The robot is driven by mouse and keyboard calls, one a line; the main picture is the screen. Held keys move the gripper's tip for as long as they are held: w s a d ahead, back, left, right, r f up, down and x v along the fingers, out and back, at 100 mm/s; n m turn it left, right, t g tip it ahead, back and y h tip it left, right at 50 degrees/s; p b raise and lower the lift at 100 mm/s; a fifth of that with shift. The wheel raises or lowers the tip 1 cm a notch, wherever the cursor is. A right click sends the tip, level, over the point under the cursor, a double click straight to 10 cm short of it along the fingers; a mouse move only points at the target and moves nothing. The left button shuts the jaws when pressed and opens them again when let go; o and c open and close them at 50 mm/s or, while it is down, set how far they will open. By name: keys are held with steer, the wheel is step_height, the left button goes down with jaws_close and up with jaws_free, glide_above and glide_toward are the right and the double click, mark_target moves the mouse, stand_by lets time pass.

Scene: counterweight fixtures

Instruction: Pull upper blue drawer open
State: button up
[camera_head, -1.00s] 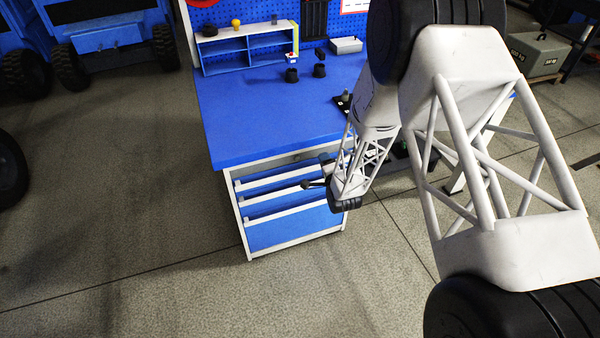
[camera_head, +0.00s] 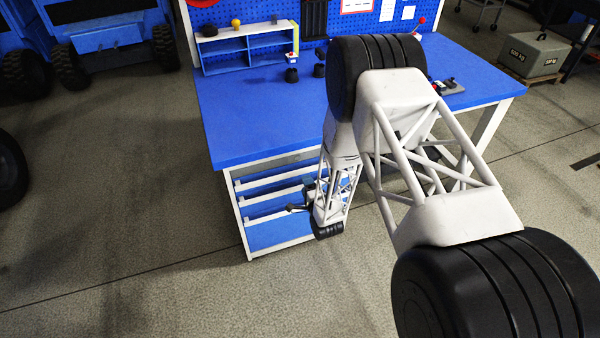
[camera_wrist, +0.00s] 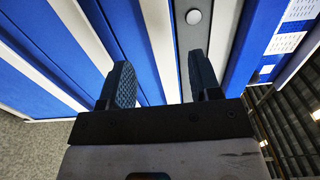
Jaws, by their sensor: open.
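The drawer unit has stacked blue drawers with long white handle bars. The upper blue drawer (camera_head: 252,184) is under the tabletop and looks closed. My gripper (camera_head: 299,198) is at the right part of the drawer fronts, partly hidden by my wrist. In the wrist view, my gripper (camera_wrist: 163,78) is open and empty. The white handle bar (camera_wrist: 158,40) of the upper drawer runs between its two dark fingers, with the blue drawer front (camera_wrist: 122,35) to its left. I cannot tell whether the fingers touch the bar.
The blue tabletop (camera_head: 250,125) overhangs the drawers; its edge also shows in the wrist view (camera_wrist: 255,45). A small shelf (camera_head: 245,50) and dark cups stand on the bench. The floor in front is clear.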

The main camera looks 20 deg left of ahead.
mark_target(300, 172)
steer(key=shift+x, duration=3.8)
jaws_close()
